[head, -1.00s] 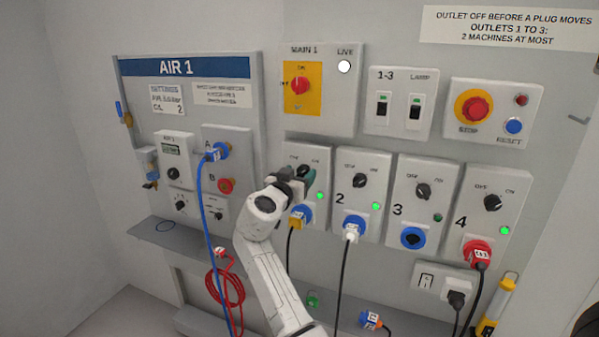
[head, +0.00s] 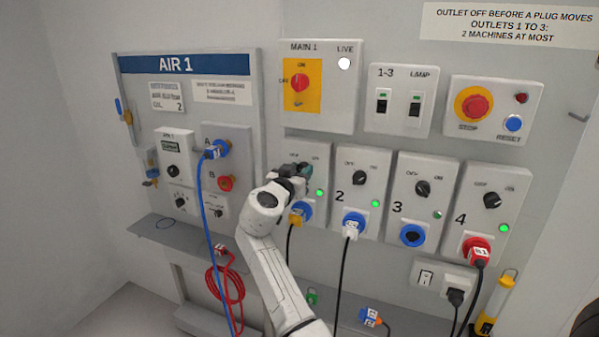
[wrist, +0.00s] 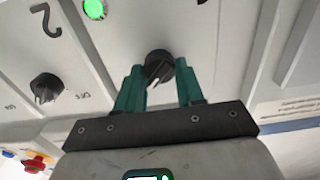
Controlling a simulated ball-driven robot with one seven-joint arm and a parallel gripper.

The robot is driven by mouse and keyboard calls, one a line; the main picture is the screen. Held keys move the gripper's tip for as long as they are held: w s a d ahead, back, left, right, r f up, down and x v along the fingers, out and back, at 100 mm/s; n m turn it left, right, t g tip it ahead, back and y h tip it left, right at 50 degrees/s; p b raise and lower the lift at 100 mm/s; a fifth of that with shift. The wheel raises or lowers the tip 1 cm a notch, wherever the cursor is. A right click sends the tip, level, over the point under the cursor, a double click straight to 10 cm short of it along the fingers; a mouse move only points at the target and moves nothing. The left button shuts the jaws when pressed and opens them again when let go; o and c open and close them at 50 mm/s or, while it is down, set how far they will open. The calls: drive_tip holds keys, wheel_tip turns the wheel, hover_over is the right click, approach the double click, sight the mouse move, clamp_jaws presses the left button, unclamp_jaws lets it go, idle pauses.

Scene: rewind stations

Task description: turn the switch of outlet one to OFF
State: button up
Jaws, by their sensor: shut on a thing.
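The black rotary switch of outlet one (wrist: 158,67) sits on a pale panel between the two green fingers of my gripper (wrist: 160,88) in the wrist view. The green lamp of outlet one (head: 320,192) is lit. It also shows in the wrist view (wrist: 94,9). A yellow plug (head: 297,217) sits in the blue socket below.
Outlet two's switch (head: 359,178) is close on the right, with a white plug (head: 352,229) below it. Outlet three's socket (head: 412,235) is empty. A blue hose (head: 200,200) hangs left of my arm. The main switch (head: 300,83) is above.

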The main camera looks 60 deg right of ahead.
drive_tip(key=shift+n, duration=0.4)
drive_tip(key=n+b, duration=0.1)
drive_tip(key=n, duration=0.2)
drive_tip(key=shift+w+n, duration=0.1)
drive_tip(key=shift+n, duration=0.2)
drive_tip(key=n, duration=0.4)
drive_tip(key=n+p, duration=0.2)
drive_tip(key=n, duration=0.3)
drive_tip(key=shift+w+n, duration=0.1)
drive_tip(key=shift+n, duration=0.3)
drive_tip(key=shift+f+n+p, duration=0.15)
drive_tip(key=shift+n+p, duration=0.95)
drive_tip(key=shift+n, duration=0.8)
drive_tip(key=o, duration=1)
drive_tip(key=shift+o, duration=0.2)
